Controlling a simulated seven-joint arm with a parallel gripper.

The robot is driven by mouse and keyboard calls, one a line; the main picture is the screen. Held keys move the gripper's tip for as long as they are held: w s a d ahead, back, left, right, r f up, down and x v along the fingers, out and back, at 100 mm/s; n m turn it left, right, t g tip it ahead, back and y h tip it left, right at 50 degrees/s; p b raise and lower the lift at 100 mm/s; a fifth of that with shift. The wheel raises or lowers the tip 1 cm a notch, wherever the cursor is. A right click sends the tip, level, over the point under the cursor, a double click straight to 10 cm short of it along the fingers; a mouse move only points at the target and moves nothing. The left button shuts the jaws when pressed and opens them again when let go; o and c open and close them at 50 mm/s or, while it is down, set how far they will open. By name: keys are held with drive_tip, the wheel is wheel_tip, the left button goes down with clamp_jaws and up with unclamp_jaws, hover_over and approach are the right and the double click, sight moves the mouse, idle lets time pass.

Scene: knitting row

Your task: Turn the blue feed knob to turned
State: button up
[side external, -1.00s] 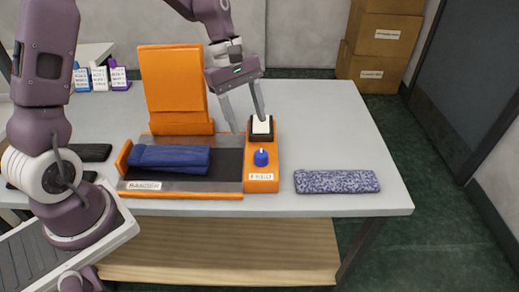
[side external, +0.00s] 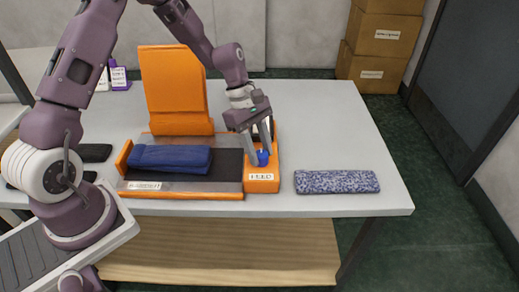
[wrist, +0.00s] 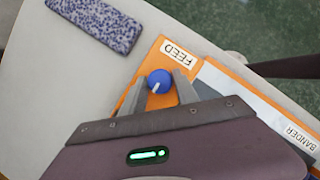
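The blue feed knob (side external: 263,159) sits on the orange feed panel (side external: 262,187) of the bander, above the FEED label. My gripper (side external: 259,157) points down at it, with its fingers on either side of the knob in the side view. In the wrist view the knob (wrist: 159,79) shows between the two fingertips (wrist: 158,80), and the fingers are apart. Small gaps seem to show beside the knob, so I see no clear grip on it. The knob's white pointer mark faces toward the gripper body in the wrist view.
A folded dark blue knit (side external: 170,158) lies on the bander bed, with an upright orange plate (side external: 173,90) behind it. A speckled blue knit (side external: 337,182) lies on the table to the right. The switch behind the knob is mostly hidden by my gripper.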

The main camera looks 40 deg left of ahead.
clamp_jaws()
drive_tip(key=shift+m, duration=0.3)
drive_tip(key=m+g, duration=0.1)
drive_tip(key=m, duration=0.2)
drive_tip(key=m+g, duration=0.1)
drive_tip(key=m, duration=0.2)
drive_tip(key=shift+w+g+y, duration=0.2)
drive_tip(key=shift+g+y, duration=0.1)
drive_tip(key=shift+y, duration=0.1)
drive_tip(key=m, duration=0.3)
drive_tip(key=m+g+y, duration=0.1)
drive_tip(key=m, duration=0.1)
drive_tip(key=shift+w+d+m+y, duration=0.1)
drive_tip(key=shift+d+m+y, duration=0.05)
drive_tip(key=shift+m+y, duration=0.2)
drive_tip(key=m+y, duration=0.1)
drive_tip(key=m, duration=0.1)
drive_tip(key=m+y, duration=0.1)
drive_tip(key=m, duration=0.2)
drive_tip(key=shift+d+m+g, duration=0.1)
drive_tip(key=shift+m+g, duration=0.15)
drive_tip(key=shift+g, duration=0.15)
drive_tip(key=o, duration=0.6)
unclamp_jaws()
